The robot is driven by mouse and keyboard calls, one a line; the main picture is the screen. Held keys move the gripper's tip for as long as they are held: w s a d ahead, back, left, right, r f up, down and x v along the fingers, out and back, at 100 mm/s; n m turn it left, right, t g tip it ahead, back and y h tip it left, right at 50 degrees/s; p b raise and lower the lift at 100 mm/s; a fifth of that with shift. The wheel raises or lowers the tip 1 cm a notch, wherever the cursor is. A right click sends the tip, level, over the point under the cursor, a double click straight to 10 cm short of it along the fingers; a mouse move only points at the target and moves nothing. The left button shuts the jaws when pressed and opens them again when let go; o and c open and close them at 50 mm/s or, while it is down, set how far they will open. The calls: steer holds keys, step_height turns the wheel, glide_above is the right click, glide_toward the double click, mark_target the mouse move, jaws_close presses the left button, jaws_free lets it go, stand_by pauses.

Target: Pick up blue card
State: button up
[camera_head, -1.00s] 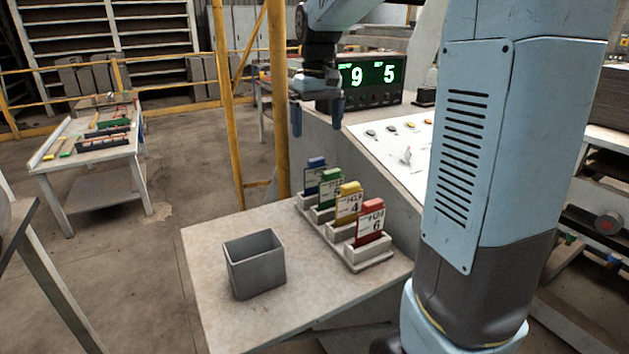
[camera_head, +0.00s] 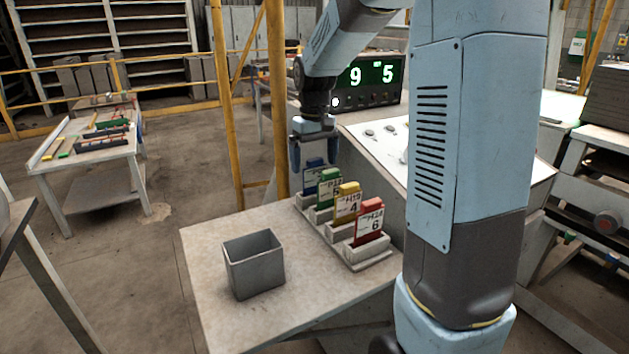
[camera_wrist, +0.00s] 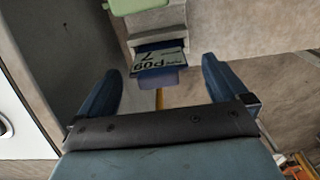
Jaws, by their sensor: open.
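The blue card (camera_head: 313,178) stands upright in the far slot of a pale card rack (camera_head: 372,261) on the table. In the wrist view the blue card (camera_wrist: 158,64) shows a white label reading "P09" and "7", upside down. My gripper (camera_head: 313,168) is open and empty, its fingers above and around the far end of the rack. In the wrist view my gripper (camera_wrist: 160,80) has one finger to each side of the card, with gaps on both sides. Whether the fingertips are level with the card is unclear.
Green (camera_head: 329,188), yellow (camera_head: 347,202) and red (camera_head: 369,222) cards stand in the same rack, towards the front. A grey open bin (camera_head: 255,265) stands on the table (camera_head: 215,250) to the left. A yellow post (camera_head: 279,100) and a console with a green display (camera_head: 370,77) are behind.

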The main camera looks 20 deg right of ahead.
mark_target(315, 181)
steer(key=shift+w+f, duration=0.15)
steer(key=shift+f, duration=2.05)
steer(key=shift+c, duration=0.5)
steer(key=shift+d, duration=0.1)
steer(key=c, duration=1)
steer(key=shift+o, duration=0.2)
